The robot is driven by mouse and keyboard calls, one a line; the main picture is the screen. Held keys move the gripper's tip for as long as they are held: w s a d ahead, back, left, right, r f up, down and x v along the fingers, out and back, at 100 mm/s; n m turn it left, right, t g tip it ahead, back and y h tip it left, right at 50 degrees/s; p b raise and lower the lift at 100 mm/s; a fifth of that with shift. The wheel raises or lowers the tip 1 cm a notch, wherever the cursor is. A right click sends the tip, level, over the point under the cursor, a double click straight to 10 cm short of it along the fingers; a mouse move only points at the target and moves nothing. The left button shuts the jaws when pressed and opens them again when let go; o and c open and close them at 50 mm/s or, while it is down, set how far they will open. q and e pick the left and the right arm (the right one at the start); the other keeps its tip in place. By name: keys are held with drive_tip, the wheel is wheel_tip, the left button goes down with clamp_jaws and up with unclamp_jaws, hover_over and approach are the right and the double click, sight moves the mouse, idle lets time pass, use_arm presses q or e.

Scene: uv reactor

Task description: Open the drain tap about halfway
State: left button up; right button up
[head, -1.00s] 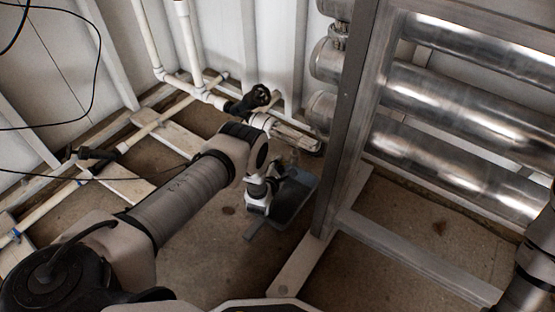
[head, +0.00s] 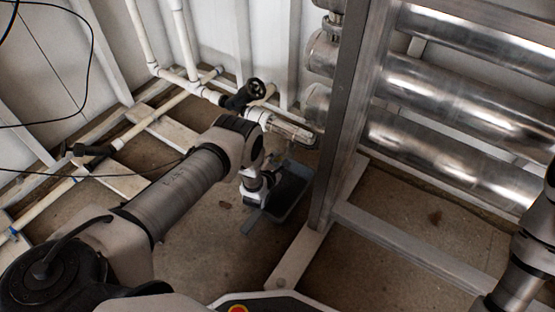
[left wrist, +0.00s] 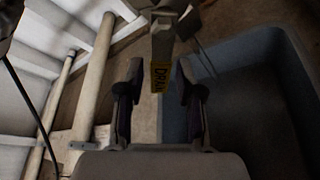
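My left gripper (left wrist: 158,72) is open, one dark finger on each side of the tag, and nothing is visibly clamped. The tap body lies ahead of the fingertips; I cannot tell whether they touch it. In the head view my left wrist points down beside the blue-grey tray (head: 291,195), and the tap cannot be made out there. My right gripper is out of view; only part of the right arm shows.
White pipes (head: 187,50) run along the wall and floor at the left. A black valve handle (head: 238,98) and a clear pipe section (head: 288,130) sit above the tray. A steel frame post (head: 345,120) and large metal cylinders (head: 450,100) stand at the right.

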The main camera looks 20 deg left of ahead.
use_arm(q)
drive_tip(key=v, duration=1.2)
idle(0.3)
